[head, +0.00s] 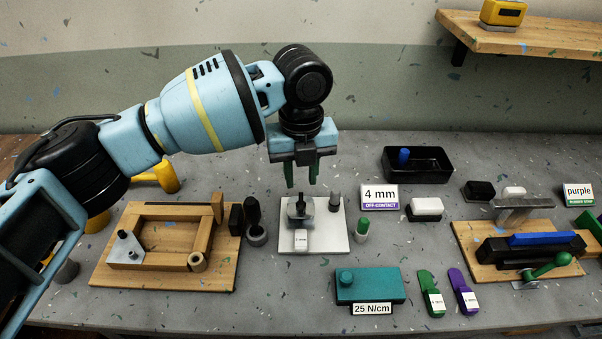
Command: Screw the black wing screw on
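My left gripper (302,178) points straight down above a white plate (333,242), its two green fingertips apart with nothing visible between them. The plate carries a grey metal fitting with a dark upright part (300,207), a small white labelled block (302,240) and a grey post (335,201). The fingertips are a little above the dark part, apparently not touching it. A black knobbed piece (253,212) stands left of the plate by a dark ring. Which dark piece is the black wing screw is too small to tell. My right gripper is not in view.
A wooden frame on a board (110,272) lies left. A teal block (370,284) and green and purple tools (463,290) lie in front. A black tray (428,176) is behind. A board with a blue bar (542,239) is right. A wooden shelf (545,40) overhangs the back right.

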